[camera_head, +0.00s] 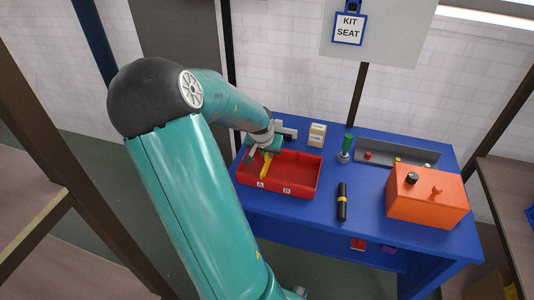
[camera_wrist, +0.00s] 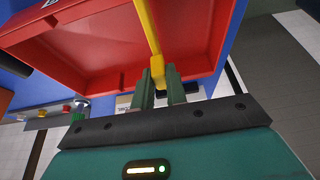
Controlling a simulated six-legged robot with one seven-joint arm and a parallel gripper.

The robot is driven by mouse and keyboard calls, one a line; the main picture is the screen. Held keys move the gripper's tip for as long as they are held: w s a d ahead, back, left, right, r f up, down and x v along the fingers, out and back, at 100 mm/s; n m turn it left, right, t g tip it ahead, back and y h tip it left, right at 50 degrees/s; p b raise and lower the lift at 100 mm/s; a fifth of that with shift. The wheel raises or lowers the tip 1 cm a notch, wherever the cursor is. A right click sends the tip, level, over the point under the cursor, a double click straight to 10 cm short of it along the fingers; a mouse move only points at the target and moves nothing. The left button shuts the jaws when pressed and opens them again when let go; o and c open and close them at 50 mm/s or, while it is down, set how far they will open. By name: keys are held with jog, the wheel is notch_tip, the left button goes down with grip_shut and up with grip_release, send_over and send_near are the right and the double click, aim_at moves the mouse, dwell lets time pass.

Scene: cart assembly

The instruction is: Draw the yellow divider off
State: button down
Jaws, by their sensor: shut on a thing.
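The yellow divider (camera_head: 266,165) stands in the left part of the red tray (camera_head: 302,190), running from front to back. In the wrist view the divider (camera_wrist: 148,28) passes up through the tray (camera_wrist: 80,50). My gripper (camera_head: 262,152) is at the divider's far end, over the tray's back left. In the wrist view my gripper (camera_wrist: 158,76) has its two green fingers closed on the divider's yellow end. The divider still appears to be within the tray; whether its lower edge touches the tray floor I cannot tell.
The tray sits on a blue table (camera_head: 377,190). An orange box (camera_head: 427,200) stands at the right, and a black and yellow cylinder (camera_head: 342,202) lies right of the tray. A cream box (camera_head: 317,135) and a green-handled tool (camera_head: 346,147) stand behind. A KIT SEAT sign (camera_head: 348,28) hangs above.

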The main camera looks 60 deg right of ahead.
jog(key=shift+r, duration=3.6)
jog(key=shift+a, duration=0.1)
